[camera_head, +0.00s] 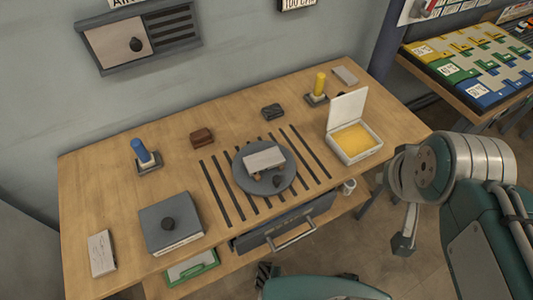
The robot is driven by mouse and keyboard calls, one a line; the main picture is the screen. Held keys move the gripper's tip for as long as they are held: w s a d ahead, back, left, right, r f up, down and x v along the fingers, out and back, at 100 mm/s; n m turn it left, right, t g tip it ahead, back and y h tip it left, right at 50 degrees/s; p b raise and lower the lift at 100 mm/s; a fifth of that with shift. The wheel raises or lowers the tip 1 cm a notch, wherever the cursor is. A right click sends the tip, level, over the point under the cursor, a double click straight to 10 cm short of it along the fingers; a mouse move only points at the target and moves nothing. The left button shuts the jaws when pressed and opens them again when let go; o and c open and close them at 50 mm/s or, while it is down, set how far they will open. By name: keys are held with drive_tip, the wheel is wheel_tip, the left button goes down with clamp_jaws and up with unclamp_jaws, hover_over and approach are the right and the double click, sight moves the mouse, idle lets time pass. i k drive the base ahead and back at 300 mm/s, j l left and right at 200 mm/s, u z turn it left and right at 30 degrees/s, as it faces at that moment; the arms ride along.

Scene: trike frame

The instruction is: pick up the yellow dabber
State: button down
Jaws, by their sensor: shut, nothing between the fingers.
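The yellow dabber (320,84) stands upright in a small dark holder with a pale collar (316,98) at the back right of the wooden table, just behind the open white box. My gripper (403,243) is off the table's right front edge, pointing down, with nothing seen in it. It is shut and well apart from the dabber, nearer to me and to the right. A blue dabber (139,150) stands in a similar holder at the left of the table.
An open white box with yellow inside (347,154) stands between my gripper and the yellow dabber. A grey round plate (243,180) bears a light block. A dark block (273,111), brown block (202,137) and grey lidded box (152,231) stand around. The wall rises behind.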

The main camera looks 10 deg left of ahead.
sight(318, 95)
drive_tip(key=i+l+u, duration=0.3)
drive_tip(key=l+u, duration=0.25)
drive_tip(key=i+l+u, duration=0.3)
drive_tip(key=l, duration=0.2)
drive_tip(key=k+j, duration=0.05)
drive_tip(key=k, duration=0.05)
